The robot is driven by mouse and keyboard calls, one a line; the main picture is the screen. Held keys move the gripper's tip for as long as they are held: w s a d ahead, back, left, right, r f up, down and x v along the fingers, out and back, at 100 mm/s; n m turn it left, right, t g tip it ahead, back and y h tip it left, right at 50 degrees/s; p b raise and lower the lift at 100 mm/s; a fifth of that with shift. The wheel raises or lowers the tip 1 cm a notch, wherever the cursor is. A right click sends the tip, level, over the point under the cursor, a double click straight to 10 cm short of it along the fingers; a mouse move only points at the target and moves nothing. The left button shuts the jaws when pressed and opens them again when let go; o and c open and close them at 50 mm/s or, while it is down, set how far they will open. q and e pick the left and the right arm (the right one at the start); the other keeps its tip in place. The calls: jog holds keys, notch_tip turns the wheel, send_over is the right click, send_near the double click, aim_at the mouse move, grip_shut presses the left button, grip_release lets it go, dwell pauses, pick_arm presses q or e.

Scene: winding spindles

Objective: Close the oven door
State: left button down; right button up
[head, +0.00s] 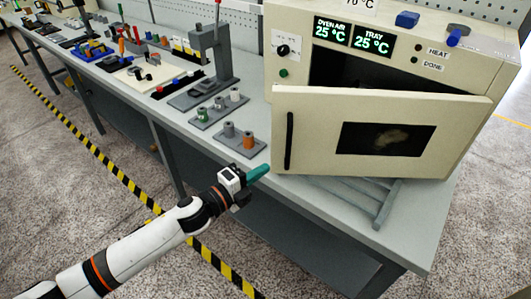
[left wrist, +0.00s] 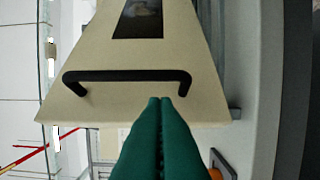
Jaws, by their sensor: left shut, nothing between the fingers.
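The cream oven (head: 400,22) stands on the grey bench, and its dark inside shows above the door. The oven door (head: 312,112) is ajar, with its left, handle side swung out toward me. It has a dark window and a black bar handle (head: 289,141) near its left edge. My left gripper (head: 262,170), with teal fingers, is shut and empty, just left of and below the handle. In the left wrist view the fingertips (left wrist: 161,100) point at the door (left wrist: 85,98), close to the black handle (left wrist: 128,76). I cannot tell whether they touch it. My right gripper is out of view.
A grey rack (head: 378,212) lies under the door near the bench's front edge. Small holders with spools (head: 240,137) stand left of the door. A grey press (head: 205,75) and several tools are farther left. The air in front of the bench is free.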

aim_at(277, 150)
pick_arm(q)
jog(key=shift+w+d+p, duration=0.15)
jog(key=shift+w+d, duration=0.05)
jog(key=shift+w, duration=0.7)
jog(key=shift+w+d+p, duration=0.2)
jog(key=shift+w+d, duration=0.05)
jog(key=shift+w, duration=0.6)
jog(key=shift+w+d+p, duration=0.15)
jog(key=shift+w+d, duration=0.05)
jog(key=shift+w, duration=0.7)
